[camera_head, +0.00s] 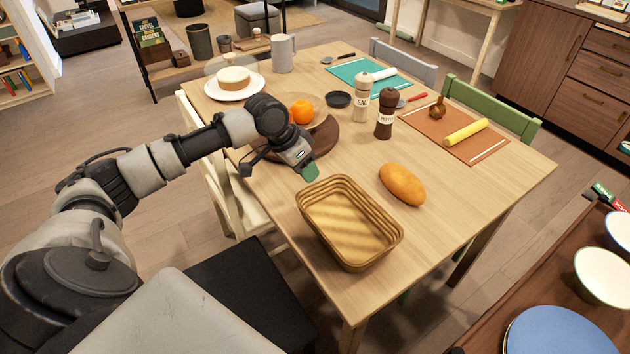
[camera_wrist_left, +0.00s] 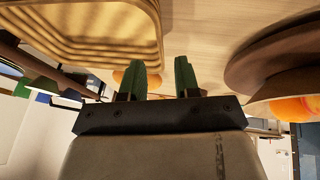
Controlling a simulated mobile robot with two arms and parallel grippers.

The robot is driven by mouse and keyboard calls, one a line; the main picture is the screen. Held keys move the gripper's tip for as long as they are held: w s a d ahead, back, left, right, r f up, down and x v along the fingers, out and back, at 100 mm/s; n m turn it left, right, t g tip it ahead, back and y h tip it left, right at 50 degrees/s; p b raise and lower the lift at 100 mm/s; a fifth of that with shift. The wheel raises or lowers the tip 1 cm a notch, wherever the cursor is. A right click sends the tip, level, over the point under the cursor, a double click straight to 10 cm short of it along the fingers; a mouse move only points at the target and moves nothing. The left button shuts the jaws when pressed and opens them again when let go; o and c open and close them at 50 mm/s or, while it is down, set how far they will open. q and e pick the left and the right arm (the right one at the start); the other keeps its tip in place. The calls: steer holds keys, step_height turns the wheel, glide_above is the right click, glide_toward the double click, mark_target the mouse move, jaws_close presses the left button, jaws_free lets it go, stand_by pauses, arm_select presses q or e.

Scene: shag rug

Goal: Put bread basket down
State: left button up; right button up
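The woven bread basket (camera_head: 348,222) sits upright and empty on the wooden table, close to its front left edge. My left gripper (camera_head: 309,171) is just behind the basket's far left corner, apart from it and low over the table. In the left wrist view its two green fingers (camera_wrist_left: 161,78) stand apart with nothing between them, and the basket (camera_wrist_left: 85,30) is at the upper left. A bread loaf (camera_head: 402,184) lies on the table right of the basket; part of it shows behind the fingers in the left wrist view. My right gripper is not in view.
A round wooden board (camera_head: 322,143) with a bowl of oranges (camera_head: 301,111) is behind my left gripper. Salt (camera_head: 362,98) and pepper (camera_head: 385,114) mills stand farther back. An orange mat (camera_head: 440,137) with a rolling pin lies at right. Bare table lies between the mat and bread.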

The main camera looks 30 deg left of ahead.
arm_select(q)
steer(key=v, duration=0.4)
